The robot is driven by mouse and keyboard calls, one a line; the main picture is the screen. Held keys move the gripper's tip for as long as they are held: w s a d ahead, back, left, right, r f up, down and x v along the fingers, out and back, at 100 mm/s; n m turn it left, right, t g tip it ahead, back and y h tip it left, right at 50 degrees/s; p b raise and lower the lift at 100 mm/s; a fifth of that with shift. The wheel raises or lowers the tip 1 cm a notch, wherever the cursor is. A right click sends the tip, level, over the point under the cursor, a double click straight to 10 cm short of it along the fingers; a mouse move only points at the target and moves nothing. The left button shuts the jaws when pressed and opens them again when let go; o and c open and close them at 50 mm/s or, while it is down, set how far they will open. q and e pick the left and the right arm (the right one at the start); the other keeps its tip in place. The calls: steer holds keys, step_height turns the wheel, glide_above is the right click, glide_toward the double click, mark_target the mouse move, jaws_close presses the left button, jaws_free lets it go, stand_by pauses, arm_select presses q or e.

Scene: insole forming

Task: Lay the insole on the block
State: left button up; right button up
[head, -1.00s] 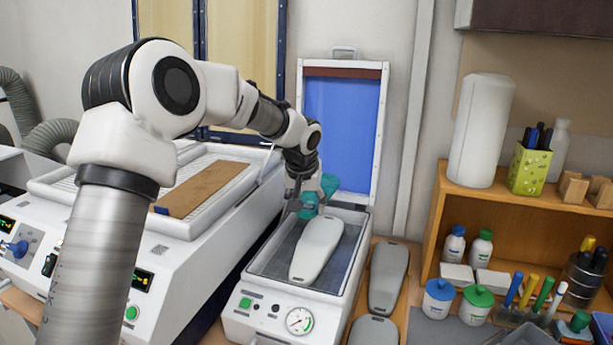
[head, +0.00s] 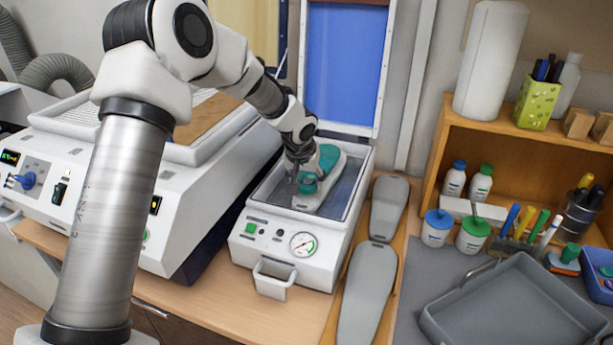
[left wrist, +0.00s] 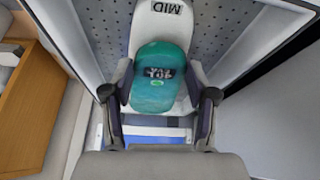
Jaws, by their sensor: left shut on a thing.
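The teal insole (head: 329,157) is over the pale shoe-shaped block (head: 307,203) inside the open press (head: 290,240). My right gripper is not in view.
The press lid (head: 344,60) stands open behind. Two grey blocks (head: 388,208) (head: 367,290) lie on a wooden board right of the press. A large white machine (head: 100,185) stands left. A grey tray (head: 515,305) lies at front right, near bottles and markers.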

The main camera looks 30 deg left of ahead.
arm_select(q)
steer(key=shift+w+f, duration=0.2)
steer(key=shift+f, duration=0.25)
steer(key=shift+s+r, duration=0.1)
steer(key=shift+s, duration=0.05)
steer(key=shift+f+b, duration=0.45)
stand_by(0.4)
steer(key=o, duration=1)
steer(key=v, duration=1.2)
